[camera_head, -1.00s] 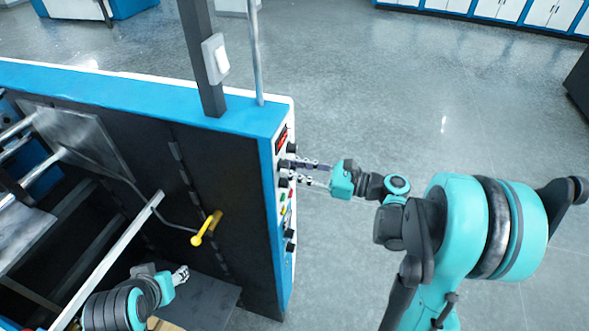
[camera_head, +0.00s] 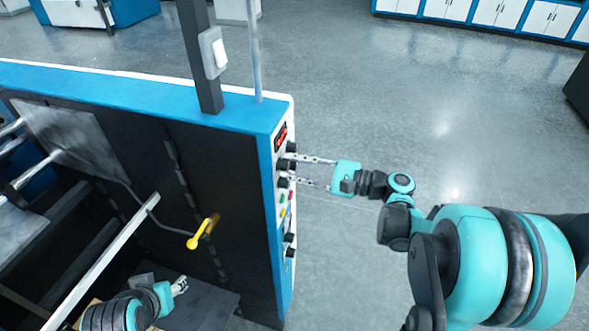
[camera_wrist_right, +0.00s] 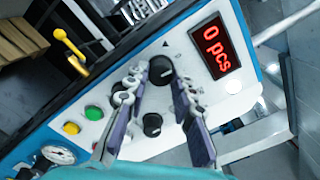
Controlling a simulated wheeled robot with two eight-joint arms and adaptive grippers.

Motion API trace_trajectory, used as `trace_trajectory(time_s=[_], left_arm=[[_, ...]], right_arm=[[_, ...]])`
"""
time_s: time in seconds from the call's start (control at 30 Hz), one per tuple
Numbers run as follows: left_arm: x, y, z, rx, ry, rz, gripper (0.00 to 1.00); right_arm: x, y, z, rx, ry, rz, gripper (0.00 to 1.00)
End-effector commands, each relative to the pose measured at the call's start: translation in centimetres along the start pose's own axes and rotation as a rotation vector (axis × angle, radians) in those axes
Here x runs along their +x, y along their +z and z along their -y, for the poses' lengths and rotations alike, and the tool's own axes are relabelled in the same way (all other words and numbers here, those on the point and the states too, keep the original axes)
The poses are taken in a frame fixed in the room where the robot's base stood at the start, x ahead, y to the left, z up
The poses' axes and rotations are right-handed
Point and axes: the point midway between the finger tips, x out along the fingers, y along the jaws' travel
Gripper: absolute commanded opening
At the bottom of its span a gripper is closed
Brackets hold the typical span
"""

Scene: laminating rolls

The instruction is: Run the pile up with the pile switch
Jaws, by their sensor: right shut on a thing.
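The machine's control panel (camera_wrist_right: 190,45) fills the middle of the right wrist view, with several black knobs and a red display reading "0 pcs". My right gripper (camera_wrist_right: 157,76) has its two fingers on either side of a large black knob (camera_wrist_right: 161,70), shut on it. No readable label shows which knob is the pile switch. In the head view, my right gripper (camera_head: 291,168) reaches the panel's right face from the right. My left gripper (camera_head: 181,285) is low at the left, away from the panel; its finger opening is unclear.
Another black knob (camera_wrist_right: 152,124), a green button (camera_wrist_right: 94,113), a yellow button (camera_wrist_right: 71,128) and a gauge (camera_wrist_right: 58,155) are close by on the panel. A yellow-handled lever (camera_head: 203,232) sticks out from the machine's dark side. Open floor (camera_head: 440,100) lies right of the machine.

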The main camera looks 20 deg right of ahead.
Motion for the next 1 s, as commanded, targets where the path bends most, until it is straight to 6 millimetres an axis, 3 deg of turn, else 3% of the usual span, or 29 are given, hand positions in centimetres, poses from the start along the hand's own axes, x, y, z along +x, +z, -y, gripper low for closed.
trace_trajectory(time_s=[0.6, 0.63, 0.7, 1.0], left_arm=[[0.15, 0.11, 0.0, 0.0, 0.0, 0.0, 0.47], [0.15, 0.11, 0.0, 0.0, 0.0, 0.0, 0.47], [0.15, 0.11, 0.0, 0.0, 0.0, 0.0, 0.47], [0.16, 0.12, 0.0, 0.0, 0.0, 0.0, 0.47]], right_arm=[[0.01, 0.03, 0.05, -0.046, -0.001, 0.001, 0.0], [0.01, 0.03, 0.05, -0.046, -0.001, 0.001, 0.3], [0.01, 0.03, 0.05, -0.046, 0.0, 0.001, 0.46], [-0.08, 0.0, 0.03, -0.045, 0.0, 0.0, 0.46]])
